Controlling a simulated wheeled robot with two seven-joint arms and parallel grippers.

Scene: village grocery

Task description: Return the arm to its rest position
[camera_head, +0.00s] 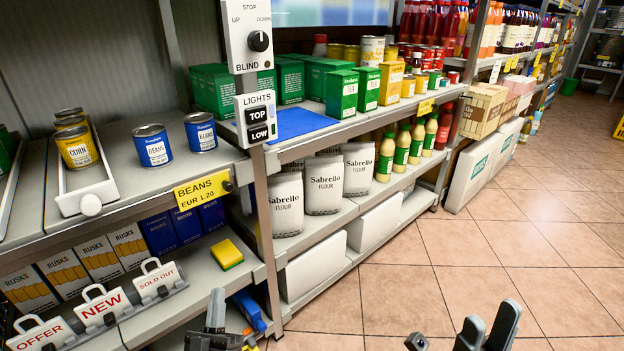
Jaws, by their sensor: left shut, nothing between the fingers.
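My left gripper (215,318) shows at the bottom edge, left of centre, in front of the lower shelf. It is shut, with nothing held between its fingers. My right gripper (485,332) shows at the bottom edge, right of centre, over the tiled floor. Its dark finger parts stick up into view, and the rest is cut off by the frame. I cannot tell whether its jaws are apart. No object shows in it.
A grey shelf unit (262,215) runs along the left and back. Blue beans cans (152,146) and a corn can (77,147) stand on its upper board. Flour bags (324,186) stand to the right. A yellow sponge (227,254) lies below. The tiled floor (540,245) is clear.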

